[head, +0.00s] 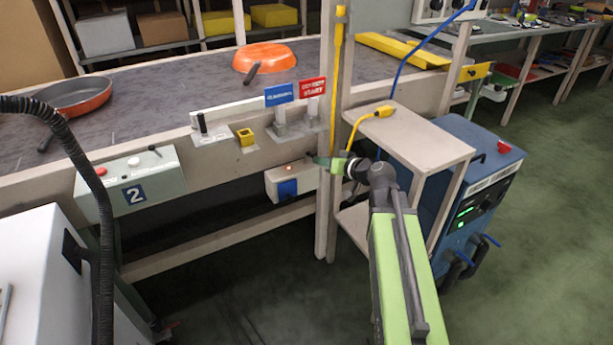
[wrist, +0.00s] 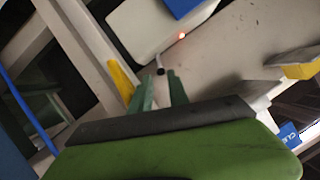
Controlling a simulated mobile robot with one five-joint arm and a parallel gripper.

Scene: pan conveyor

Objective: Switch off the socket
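The socket is a white box (head: 272,184) with a blue outlet (head: 288,188) on its front, mounted on the conveyor frame beside a post. A small red light (head: 289,168) glows on its top. The wrist view shows the box (wrist: 150,28), part of the blue outlet (wrist: 182,6), the glowing light (wrist: 182,35) and a small switch lever with a black tip (wrist: 160,71). My gripper (wrist: 161,76) has its green fingers apart, with the lever tip between or just beyond the fingertips. I cannot tell whether they touch it. In the head view my gripper (head: 322,160) is at the box's right end.
A wooden post (head: 327,220) stands right by my gripper. A small shelf stand (head: 430,150) with a yellow plug (head: 384,111) and a blue machine (head: 480,180) are to the right. A control box marked 2 (head: 158,190) is left. Orange pans (head: 265,55) lie on the conveyor.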

